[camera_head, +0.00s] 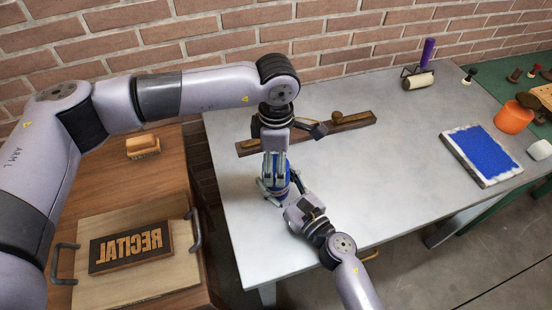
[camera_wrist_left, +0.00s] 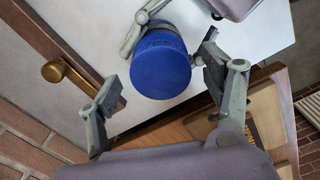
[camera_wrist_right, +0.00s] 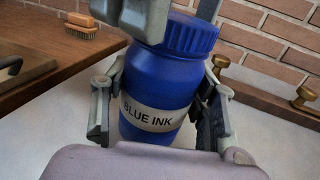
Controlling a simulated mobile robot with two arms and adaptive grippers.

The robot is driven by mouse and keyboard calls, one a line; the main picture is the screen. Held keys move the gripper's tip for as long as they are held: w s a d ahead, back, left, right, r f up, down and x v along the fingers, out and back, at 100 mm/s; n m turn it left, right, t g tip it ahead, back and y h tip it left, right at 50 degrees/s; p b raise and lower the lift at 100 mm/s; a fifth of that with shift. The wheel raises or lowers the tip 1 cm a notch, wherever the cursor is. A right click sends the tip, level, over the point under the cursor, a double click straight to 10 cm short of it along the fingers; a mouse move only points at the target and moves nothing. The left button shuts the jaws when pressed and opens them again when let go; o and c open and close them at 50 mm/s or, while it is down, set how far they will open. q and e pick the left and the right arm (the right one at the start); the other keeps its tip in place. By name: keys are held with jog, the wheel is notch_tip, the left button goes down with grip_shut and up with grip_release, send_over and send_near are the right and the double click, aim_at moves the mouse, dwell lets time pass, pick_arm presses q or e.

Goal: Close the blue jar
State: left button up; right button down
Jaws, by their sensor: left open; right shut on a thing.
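The blue jar (camera_head: 268,186) stands upright on the light table and is partly hidden by my grippers. In the right wrist view the jar (camera_wrist_right: 158,92) has a "BLUE INK" label and a ribbed blue lid (camera_wrist_right: 187,36) on its top; I cannot tell how tight it is. My right gripper (camera_wrist_right: 158,118) is shut on the jar body, with a finger on each side. My left gripper (camera_head: 274,170) points down over the jar from above. In the left wrist view its open fingers (camera_wrist_left: 160,82) are apart on both sides of the round lid (camera_wrist_left: 162,68).
A wooden rail (camera_head: 350,122) with brass knobs lies behind the jar. A brown cabinet with a "RECITAL" printing block (camera_head: 130,248) stands left. A blue ink pad (camera_head: 481,153), an orange pot (camera_head: 513,118) and a roller (camera_head: 418,80) are right. The table's middle is clear.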

pick_arm(q)
jog(key=shift+r, duration=0.1)
notch_tip(320, 180, up, 12)
pick_arm(e)
jog(key=c, duration=0.6)
grip_release()
jog(key=shift+o, duration=0.2)
jog(key=shift+s, duration=0.1)
jog(key=v, duration=1.2)
